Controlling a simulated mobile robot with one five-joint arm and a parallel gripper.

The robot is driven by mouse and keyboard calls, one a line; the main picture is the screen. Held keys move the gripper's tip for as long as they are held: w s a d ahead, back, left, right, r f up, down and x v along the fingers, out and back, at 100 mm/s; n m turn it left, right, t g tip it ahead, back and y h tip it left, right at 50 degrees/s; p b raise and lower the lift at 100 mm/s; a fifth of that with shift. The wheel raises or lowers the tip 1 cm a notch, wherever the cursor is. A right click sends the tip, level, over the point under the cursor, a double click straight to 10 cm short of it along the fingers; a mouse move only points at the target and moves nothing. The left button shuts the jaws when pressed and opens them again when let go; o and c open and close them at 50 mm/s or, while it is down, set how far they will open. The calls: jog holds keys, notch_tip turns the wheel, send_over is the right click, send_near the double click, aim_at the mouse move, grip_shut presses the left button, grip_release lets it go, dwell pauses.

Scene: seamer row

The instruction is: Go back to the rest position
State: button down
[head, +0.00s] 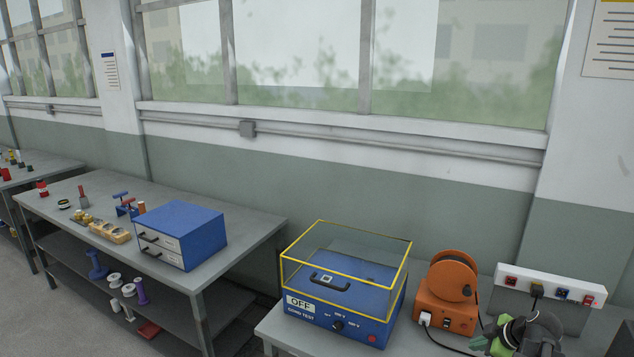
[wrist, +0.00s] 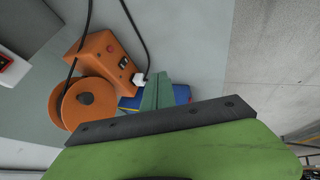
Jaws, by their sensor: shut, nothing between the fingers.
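My gripper (head: 484,342) is low at the right of the head view, over the near bench and in front of the orange cable reel. In the wrist view its green fingers (wrist: 157,92) are together with nothing between them. The blue tester (wrist: 183,95) shows partly behind the fingers there. In the head view the blue tester (head: 335,317), marked OFF, stands left of my gripper under a clear, yellow-edged cover (head: 345,255). The rest of my arm is mostly out of view.
The orange reel (head: 452,285) and its cable stand between the tester and a white socket strip (head: 545,288). The reel also shows in the wrist view (wrist: 86,104). A second bench (head: 240,212) at left carries a blue drawer box (head: 205,228) and small parts. Floor shows at left.

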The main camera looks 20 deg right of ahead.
jog(key=w+a+n+g+y, duration=0.15)
jog(key=w+a, duration=0.25)
jog(key=a, duration=0.5)
jog(key=w+a+f+n, duration=0.15)
jog(key=w+a, duration=0.35)
jog(key=a, duration=0.5)
jog(key=w+a+n+g+y, duration=0.15)
jog(key=w+a, duration=0.25)
jog(key=a, duration=0.5)
jog(key=s+a+f+m+g+h, duration=0.1)
jog(key=s+a, duration=0.1)
jog(key=a, duration=0.7)
jog(key=s+a+f+m+g+h, duration=0.1)
jog(key=a+m+g, duration=0.1)
jog(key=a, duration=0.8)
jog(key=s+d+m, duration=0.1)
jog(key=m, duration=0.2)
jog(key=s+m+h, duration=0.1)
jog(key=m, duration=0.3)
jog(key=s+d+m+g, duration=0.1)
jog(key=s+m, duration=0.1)
jog(key=m, duration=0.1)
jog(key=shift+d+f+m+h, duration=0.25)
jog(key=shift+d+f+h, duration=0.05)
jog(key=shift+f, duration=0.1)
